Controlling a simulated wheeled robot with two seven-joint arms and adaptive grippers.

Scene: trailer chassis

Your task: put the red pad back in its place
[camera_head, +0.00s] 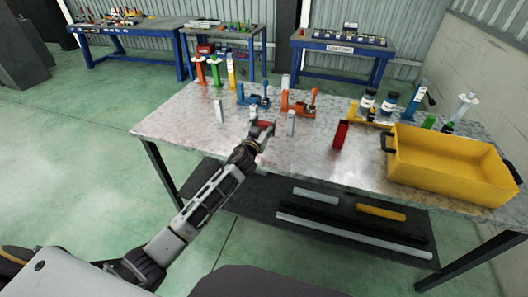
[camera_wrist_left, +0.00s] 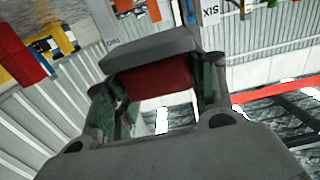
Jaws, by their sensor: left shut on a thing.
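My left gripper (camera_head: 262,131) is over the near left part of the metal workbench (camera_head: 190,120). It is shut on a red pad (camera_wrist_left: 158,82), which shows between its fingers in the left wrist view. In the head view only a little red of the pad shows at the fingertips. I cannot tell whether the pad touches the bench top. A separate red block (camera_head: 340,135) stands upright on the bench, to the right of the gripper. My right gripper is not in view.
A yellow bin (camera_head: 445,175) stands at the right end of the bench. Blue (camera_head: 254,98) and orange (camera_head: 298,104) fixtures stand behind the gripper. Small grey blocks (camera_head: 291,124) stand close to it. The bench's front left is clear. Other blue-framed tables stand behind.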

